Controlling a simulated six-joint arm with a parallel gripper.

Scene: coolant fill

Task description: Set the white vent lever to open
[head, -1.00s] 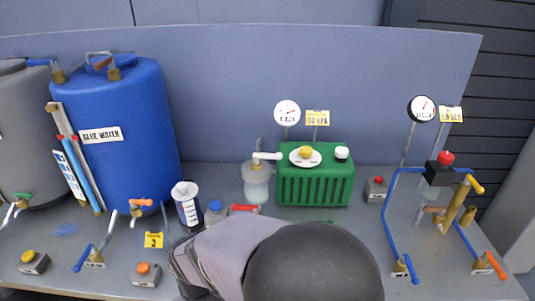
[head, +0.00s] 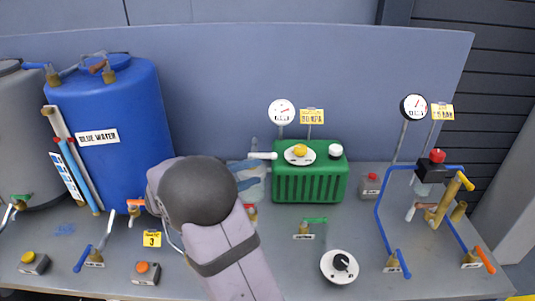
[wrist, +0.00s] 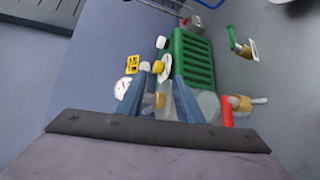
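The white vent lever (head: 263,155) sits at the top of a clear jar, beside the green radiator (head: 309,183). In the head view it lies about level and points right, toward the radiator. Its white end also appears in the wrist view (wrist: 145,66), beyond the fingertips. My gripper (head: 250,174) is at the jar, just below and left of the lever, with its blue fingers apart. In the wrist view the fingers (wrist: 160,98) stand on both sides of the brass fitting and part of the jar. I cannot tell whether they touch the lever. My wrist hides part of the jar.
A red lever (head: 250,212) is close below the jar. The radiator has a yellow cap (head: 300,150) and a white cap (head: 335,151). A pressure gauge (head: 281,111) stands behind. A green lever (head: 314,220) and a black dial (head: 341,266) are to the right. The blue tank (head: 115,160) is left.

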